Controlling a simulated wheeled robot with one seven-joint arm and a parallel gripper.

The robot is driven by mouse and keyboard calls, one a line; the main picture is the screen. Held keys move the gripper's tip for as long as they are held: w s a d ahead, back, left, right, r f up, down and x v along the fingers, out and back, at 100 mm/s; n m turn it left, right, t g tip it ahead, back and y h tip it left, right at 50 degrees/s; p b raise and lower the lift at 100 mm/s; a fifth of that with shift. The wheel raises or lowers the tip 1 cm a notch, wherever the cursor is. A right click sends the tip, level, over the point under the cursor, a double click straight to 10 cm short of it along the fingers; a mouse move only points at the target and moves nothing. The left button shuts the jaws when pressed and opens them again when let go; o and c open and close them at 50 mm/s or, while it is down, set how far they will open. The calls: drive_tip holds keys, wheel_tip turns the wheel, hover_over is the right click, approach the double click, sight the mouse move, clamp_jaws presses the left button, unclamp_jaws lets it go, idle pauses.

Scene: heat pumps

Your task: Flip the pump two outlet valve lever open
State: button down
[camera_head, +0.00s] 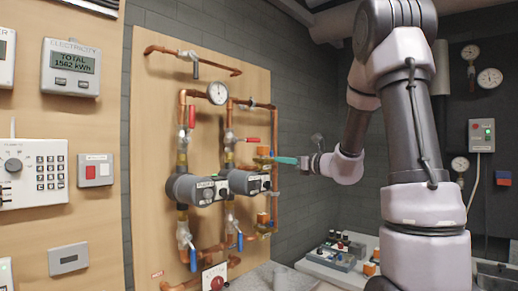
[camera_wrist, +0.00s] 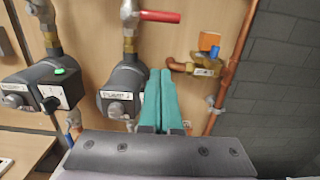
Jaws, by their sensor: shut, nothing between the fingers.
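Pump two (camera_head: 245,181) is the right one of two grey pumps on the wooden board; it also shows in the wrist view (camera_wrist: 117,98). Above it, the outlet valve has a red lever (camera_head: 249,140), pointing right, crosswise to its vertical pipe. The wrist view shows this red lever (camera_wrist: 160,16) near the top edge, joined to a silver valve body (camera_wrist: 129,14). My gripper (camera_head: 276,160) has teal fingers, shut and empty, coming in from the right. In the wrist view the fingertips (camera_wrist: 161,71) appear below the lever, apart from it, and cover part of pump two's right side.
A brass fitting with an orange cap (camera_wrist: 209,42) and a copper pipe (camera_wrist: 228,75) stand right of the fingers. Pump one (camera_head: 195,188) is at left, with its red lever (camera_head: 192,116) upright. Blue levers (camera_head: 240,241) hang below the pumps. A grey brick wall is at right.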

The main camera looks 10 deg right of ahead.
sight(248, 140)
drive_tip(key=x, duration=0.9)
drive_tip(key=shift+w+a, duration=0.2)
drive_tip(key=shift+w, duration=0.05)
drive_tip(key=shift+w+a+r, duration=0.1)
drive_tip(key=shift+r, duration=0.5)
drive_tip(key=shift+w+a+r, duration=0.15)
drive_tip(key=shift+r, duration=0.45)
drive_tip(key=shift+w+a+r, duration=0.1)
drive_tip(key=shift+w+r, duration=0.1)
drive_tip(key=shift+r, duration=0.55)
